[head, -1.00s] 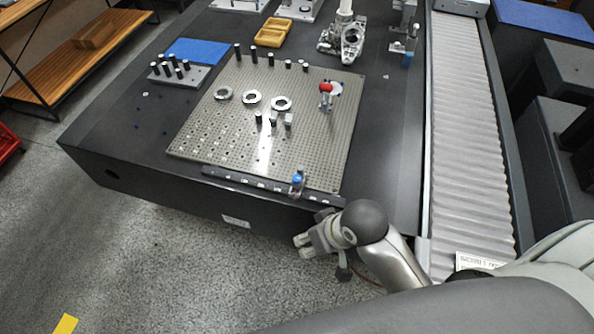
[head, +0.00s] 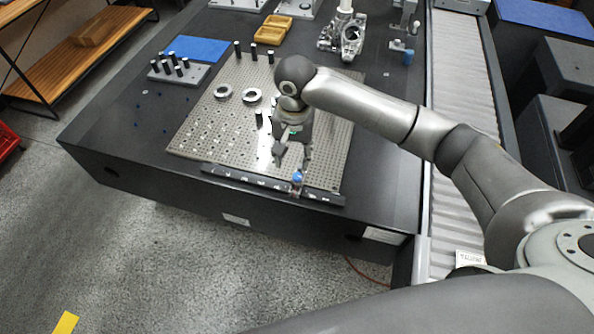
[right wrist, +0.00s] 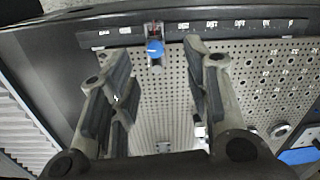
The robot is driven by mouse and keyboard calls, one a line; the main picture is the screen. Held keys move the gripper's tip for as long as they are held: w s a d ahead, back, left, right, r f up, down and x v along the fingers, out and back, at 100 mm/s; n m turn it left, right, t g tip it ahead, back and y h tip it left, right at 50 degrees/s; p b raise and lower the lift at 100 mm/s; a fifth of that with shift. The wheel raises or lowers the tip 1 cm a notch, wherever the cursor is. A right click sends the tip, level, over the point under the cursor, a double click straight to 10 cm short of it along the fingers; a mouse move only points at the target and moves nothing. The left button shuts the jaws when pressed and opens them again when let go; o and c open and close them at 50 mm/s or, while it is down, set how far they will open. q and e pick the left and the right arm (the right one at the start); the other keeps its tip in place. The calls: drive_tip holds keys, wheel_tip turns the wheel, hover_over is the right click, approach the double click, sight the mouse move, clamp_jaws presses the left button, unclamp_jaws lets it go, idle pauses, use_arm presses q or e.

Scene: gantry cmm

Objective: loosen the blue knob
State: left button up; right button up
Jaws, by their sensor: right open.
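The blue knob (head: 297,176) sits on a small clamp on the dark rail (head: 235,179) along the front edge of the perforated plate. In the right wrist view the blue knob (right wrist: 155,47) shows ahead of the fingers, between them in the picture and touching neither. My right gripper (head: 292,156) is open and empty, above the plate and just behind the knob, pointing down toward the front. Its two fingers are spread wide in the right wrist view (right wrist: 158,85). My left gripper is not in view.
The perforated plate (head: 215,137) holds metal rings (head: 252,96) and several black pins. My right arm hides part of its back right. A blue mat (head: 188,48), a yellow tray (head: 272,30) and a metal casting (head: 341,38) stand farther back.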

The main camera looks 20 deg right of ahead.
sight(297, 176)
drive_tip(key=shift+m, duration=0.5)
drive_tip(key=f, duration=0.3)
drive_tip(key=d+f, duration=0.1)
drive_tip(key=f, duration=0.2)
drive_tip(key=w+f, duration=0.1)
drive_tip(key=f, duration=0.2)
drive_tip(key=shift+d+f, duration=0.2)
drive_tip(key=shift+f, duration=0.1)
drive_tip(key=shift+c, duration=0.4)
